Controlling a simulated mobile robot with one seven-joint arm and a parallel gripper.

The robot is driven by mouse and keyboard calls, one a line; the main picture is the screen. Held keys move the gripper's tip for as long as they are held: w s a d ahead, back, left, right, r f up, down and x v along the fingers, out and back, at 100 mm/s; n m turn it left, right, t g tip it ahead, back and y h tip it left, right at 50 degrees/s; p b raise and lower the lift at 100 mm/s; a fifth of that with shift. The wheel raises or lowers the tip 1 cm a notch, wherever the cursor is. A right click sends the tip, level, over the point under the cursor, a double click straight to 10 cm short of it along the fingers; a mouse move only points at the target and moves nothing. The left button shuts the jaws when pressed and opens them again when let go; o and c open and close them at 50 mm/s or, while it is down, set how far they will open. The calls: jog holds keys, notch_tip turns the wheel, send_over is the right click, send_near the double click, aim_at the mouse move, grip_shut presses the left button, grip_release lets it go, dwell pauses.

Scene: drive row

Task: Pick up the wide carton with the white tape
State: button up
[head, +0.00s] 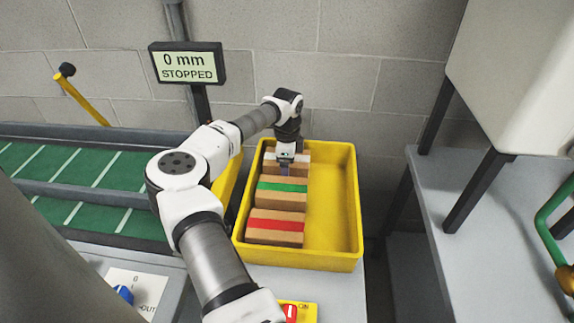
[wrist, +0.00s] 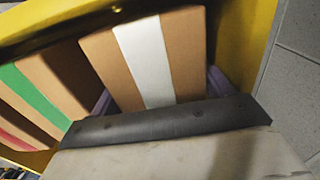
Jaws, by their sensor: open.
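The carton with the white tape (head: 271,168) is brown and lies at the far end of a row of cartons in the yellow bin. In the wrist view the white-tape carton (wrist: 188,50) fills the middle, its white band running down its face. My gripper (head: 285,167) is over this carton, pointing down. In the wrist view its purple fingers show at the carton's left and right sides, so the open jaws straddle it. I cannot tell whether the fingers touch it. My gripper's body hides the carton's near edge there.
The green-tape carton (head: 281,200) lies just beside it, with the red-tape carton (head: 274,236) nearer. The yellow bin (head: 352,215) has an empty right side. A green conveyor (head: 75,172) is left, its sign (head: 188,64) reading 0 mm STOPPED. A grey bench (head: 440,265) stands right.

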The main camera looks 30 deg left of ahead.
jog(key=c, duration=0.9)
jog(key=shift+r, duration=0.15)
